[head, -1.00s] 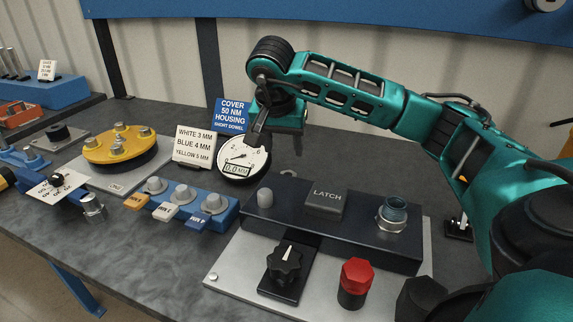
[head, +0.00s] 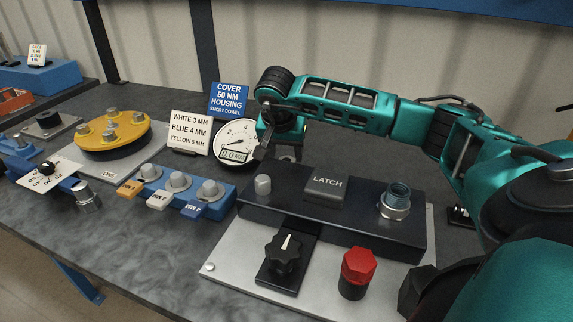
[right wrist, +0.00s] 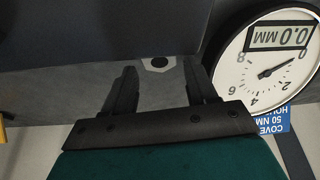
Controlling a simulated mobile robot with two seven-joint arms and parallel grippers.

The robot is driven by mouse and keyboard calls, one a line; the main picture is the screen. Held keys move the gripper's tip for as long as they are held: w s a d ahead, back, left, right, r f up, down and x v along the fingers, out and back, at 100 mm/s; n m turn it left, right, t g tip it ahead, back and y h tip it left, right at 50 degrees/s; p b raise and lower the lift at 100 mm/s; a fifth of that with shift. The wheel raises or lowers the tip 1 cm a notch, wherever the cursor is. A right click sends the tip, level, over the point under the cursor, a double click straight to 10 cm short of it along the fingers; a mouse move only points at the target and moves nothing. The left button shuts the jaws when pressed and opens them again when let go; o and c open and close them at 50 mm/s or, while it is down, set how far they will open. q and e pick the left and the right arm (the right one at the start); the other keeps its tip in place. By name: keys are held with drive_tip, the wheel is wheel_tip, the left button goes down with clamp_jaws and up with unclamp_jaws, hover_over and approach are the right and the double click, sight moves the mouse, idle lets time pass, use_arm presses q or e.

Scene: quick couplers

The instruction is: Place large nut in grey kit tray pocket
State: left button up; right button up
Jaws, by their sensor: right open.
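My right gripper (head: 280,152) is open and empty, low behind the dark latch block and beside the dial gauge. In the right wrist view its two fingers (right wrist: 159,72) stand apart. Beyond and between the fingertips lies a small grey piece with a dark round hole (right wrist: 159,63), which looks like the large nut. The dark block partly covers it in that view. In the head view this spot is mostly hidden by the gripper and block. I cannot make out a grey kit tray pocket for certain. My left gripper is not in view.
The latch block (head: 325,225) with its threaded fitting (head: 395,203) stands close in front of the right gripper. The dial gauge (head: 235,141) stands right beside it, with sign cards (head: 190,133). A blue rack (head: 160,181) and yellow disc (head: 112,132) are at left.

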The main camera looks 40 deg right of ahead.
drive_tip(key=shift+x, duration=1.45)
drive_tip(key=shift+c, duration=0.5)
drive_tip(key=shift+r, duration=0.1)
drive_tip(key=c, duration=0.9)
